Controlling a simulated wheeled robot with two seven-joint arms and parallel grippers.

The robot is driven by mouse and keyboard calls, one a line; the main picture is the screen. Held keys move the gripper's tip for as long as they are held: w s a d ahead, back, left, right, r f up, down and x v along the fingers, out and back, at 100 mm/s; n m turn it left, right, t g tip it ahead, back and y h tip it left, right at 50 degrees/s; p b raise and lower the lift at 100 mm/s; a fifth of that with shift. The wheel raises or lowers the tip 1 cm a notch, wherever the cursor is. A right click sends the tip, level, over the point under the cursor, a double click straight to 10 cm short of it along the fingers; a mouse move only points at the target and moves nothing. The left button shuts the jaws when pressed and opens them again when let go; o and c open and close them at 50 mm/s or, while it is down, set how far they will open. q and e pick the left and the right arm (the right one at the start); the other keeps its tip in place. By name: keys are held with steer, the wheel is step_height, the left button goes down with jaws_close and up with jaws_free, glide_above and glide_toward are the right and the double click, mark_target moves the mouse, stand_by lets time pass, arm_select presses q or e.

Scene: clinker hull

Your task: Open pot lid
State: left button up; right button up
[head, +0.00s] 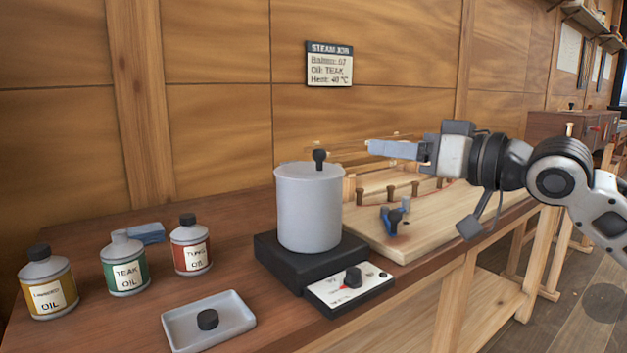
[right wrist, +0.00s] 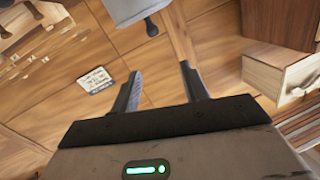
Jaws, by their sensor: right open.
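A pale grey pot (head: 308,215) stands upright on a black hot plate (head: 270,258). Its flat lid (head: 296,171) is on top, with a small black knob (head: 319,157). My right gripper (head: 376,147) is open and empty, to the right of the knob at about its height and apart from it. In the right wrist view the fingers (right wrist: 160,72) are spread, with nothing between them. The pot (right wrist: 127,9) shows at that view's top edge, cut off, with the knob (right wrist: 151,27) beside it. My left gripper is not in view.
Linseed (head: 47,285), teak (head: 125,265) and a third oil bottle (head: 191,248) stand left of the pot. A shallow tray (head: 235,315) holding a black cap (head: 208,319) is in front. A wooden board with pegs (head: 425,232) and a blue-handled tool (head: 393,219) lies right.

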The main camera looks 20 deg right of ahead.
mark_target(325, 156)
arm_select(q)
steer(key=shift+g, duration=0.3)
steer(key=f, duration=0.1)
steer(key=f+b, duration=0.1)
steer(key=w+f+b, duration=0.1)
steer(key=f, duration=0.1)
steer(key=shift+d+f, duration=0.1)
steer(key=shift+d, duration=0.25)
arm_select(e)
steer(key=f+x, duration=0.1)
steer(key=x, duration=0.4)
steer(key=f+x, duration=0.1)
steer(key=x, duration=0.9)
steer(key=shift+w+d+f, duration=0.1)
steer(key=shift+w+f, duration=0.2)
steer(key=shift+f, duration=0.1)
steer(key=shift+c, duration=0.4)
jaws_close()
